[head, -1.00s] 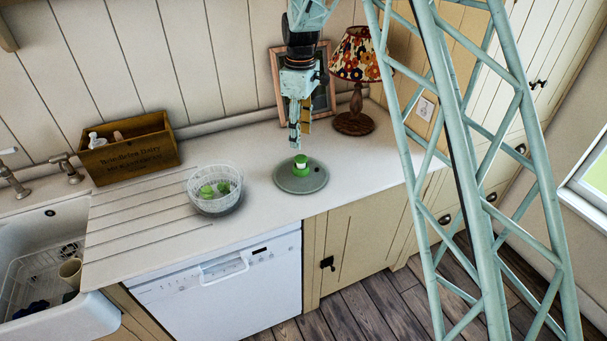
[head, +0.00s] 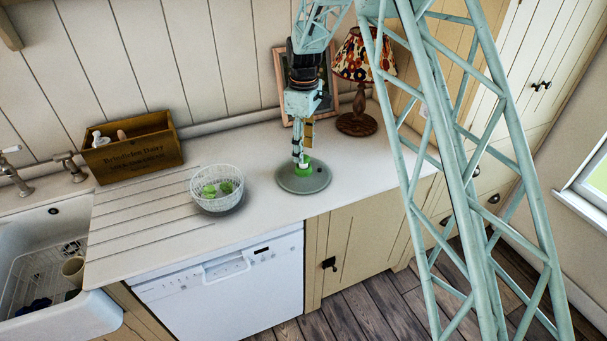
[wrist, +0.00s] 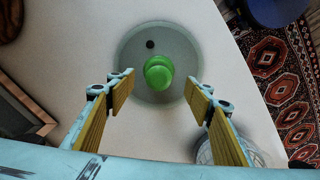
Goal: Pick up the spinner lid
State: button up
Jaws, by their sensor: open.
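The spinner lid (head: 314,185) is a round grey-green disc with a green knob, lying flat on the worktop right of the white basket. In the wrist view the lid (wrist: 133,87) is ahead of the fingers, with its green knob (wrist: 158,72) between their lines and a small dark spot on the disc. My gripper (head: 300,161) is just above the lid at the knob and hides part of the knob in the head view. In the wrist view my gripper (wrist: 160,84) is open, its yellow-padded fingers apart on either side of the knob. I cannot tell whether they touch it.
A white basket (head: 206,204) with green contents stands left of the lid. Behind are a patterned lamp (head: 357,123) and a picture frame (head: 279,83). A wooden box (head: 131,156) stands by the sink (head: 35,235). Worktop right of the lid is clear.

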aim_at(303, 165)
jog(key=shift+f, duration=1.3)
jog(key=shift+f, duration=0.1)
jog(key=shift+w+f, duration=0.1)
jog(key=shift+f, duration=2.4)
jog(key=shift+c, duration=0.7)
jog(key=c, duration=0.9)
jog(key=shift+r, duration=0.1)
jog(key=shift+c, duration=0.2)
jog(key=shift+r, duration=1.75)
jog(key=s+d+r, duration=0.1)
jog(key=s+d, duration=0.3)
jog(key=s, duration=1.1)
jog(key=shift+s+d+r+b, duration=0.15)
jog(key=shift+d+r+b, duration=0.05)
jog(key=shift+b, duration=0.25)
